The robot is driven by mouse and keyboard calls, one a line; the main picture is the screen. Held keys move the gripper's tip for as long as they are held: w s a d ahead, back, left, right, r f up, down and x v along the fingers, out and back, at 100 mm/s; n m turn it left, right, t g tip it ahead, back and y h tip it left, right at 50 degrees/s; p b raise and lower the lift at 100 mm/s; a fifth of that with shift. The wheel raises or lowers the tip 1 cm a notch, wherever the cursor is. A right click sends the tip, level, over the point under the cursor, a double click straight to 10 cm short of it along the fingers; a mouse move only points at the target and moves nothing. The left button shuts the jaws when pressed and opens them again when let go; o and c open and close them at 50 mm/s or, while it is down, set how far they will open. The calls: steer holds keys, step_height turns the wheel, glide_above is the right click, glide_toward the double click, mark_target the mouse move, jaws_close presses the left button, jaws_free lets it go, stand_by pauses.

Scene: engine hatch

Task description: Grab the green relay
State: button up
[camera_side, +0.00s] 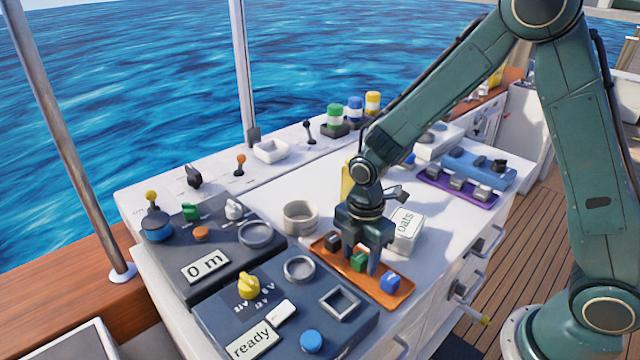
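The green relay (358,262) sits in the orange tray (398,301) near the front edge of the white counter. A black relay (332,240) is to its left and a blue relay (391,281) to its right in the same tray. My gripper (360,262) points straight down over the tray, its fingers on either side of the green relay. The fingers partly hide the relay. I cannot tell whether they touch it or leave a small gap. The relay appears to be still down in the tray.
A box marked "oats" (406,230) stands close behind my gripper. A round beige ring (299,217) is to the left. Dark control panels (290,330) fill the left front. A purple tray (455,190) with several dark pieces lies to the right, and a blue case (470,165) lies behind it.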

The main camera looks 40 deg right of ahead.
mark_target(360, 256)
steer(key=c, duration=0.8)
steer(key=shift+r, duration=0.15)
steer(key=shift+c, duration=0.2)
step_height(360, 256, up, 20)
stand_by(0.6)
